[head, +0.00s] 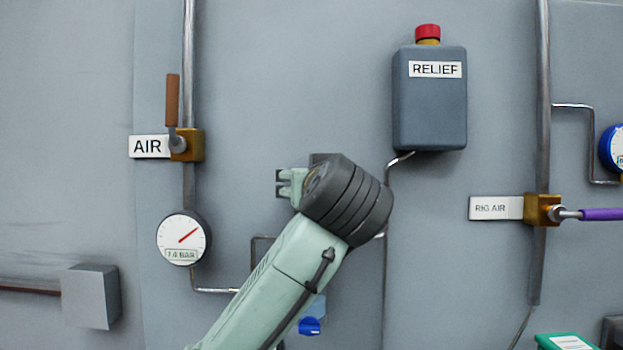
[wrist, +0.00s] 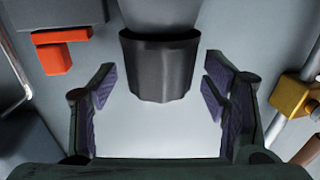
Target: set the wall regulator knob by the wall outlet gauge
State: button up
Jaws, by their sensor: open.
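A black ridged knob (wrist: 160,65), which looks like the regulator knob, is ahead of my gripper (wrist: 158,90) in the wrist view. My gripper is open, with one finger on each side of the knob's lower end and a visible gap at both sides. I cannot tell how deep the knob sits between the pads. In the head view my wrist hides the knob and most of the gripper. A round white gauge (head: 183,238) hangs below the AIR valve at the left. Its red needle points up and right, and its small BAR label is hard to read.
The AIR valve (head: 187,145) has an upright brown handle. A grey RELIEF box (head: 430,98) with a red button is above right of my arm. The RIG AIR valve (head: 542,210) has a purple handle. In the wrist view an orange-red part (wrist: 60,45) is left, a brass valve (wrist: 292,95) right.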

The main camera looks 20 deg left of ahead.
jog(key=shift+c, duration=0.2)
jog(key=c, duration=1.1)
jog(key=shift+h, duration=0.5)
jog(key=m+h, duration=0.1)
jog(key=m+t+h, duration=0.1)
jog(key=h, duration=0.1)
jog(key=m+h, duration=0.1)
jog(key=shift+a+m+t+h, duration=0.25)
jog(key=shift+m+t+h, duration=0.05)
jog(key=shift+m+h, duration=0.1)
jog(key=m+h, duration=0.1)
jog(key=h, duration=0.2)
jog(key=m+g+h+p, duration=0.1)
jog(key=m+h, duration=0.1)
jog(key=m+h+p, duration=0.1)
jog(key=m+h, duration=0.1)
jog(key=h, duration=0.1)
jog(key=shift+a+h, duration=0.3)
jog(key=shift+a, duration=0.05)
jog(key=m+g+h, duration=0.2)
jog(key=h, duration=0.1)
jog(key=m+g+h, duration=0.2)
jog(key=m, duration=0.1)
jog(key=shift+w+a+h, duration=0.15)
jog(key=shift+h, duration=0.25)
jog(key=shift+w+a+m+g+h, duration=0.15)
jog(key=shift+m+g+h, duration=1.3)
jog(key=shift+g, duration=0.55)
jog(key=shift+m+g, duration=0.25)
jog(key=shift+g, duration=0.05)
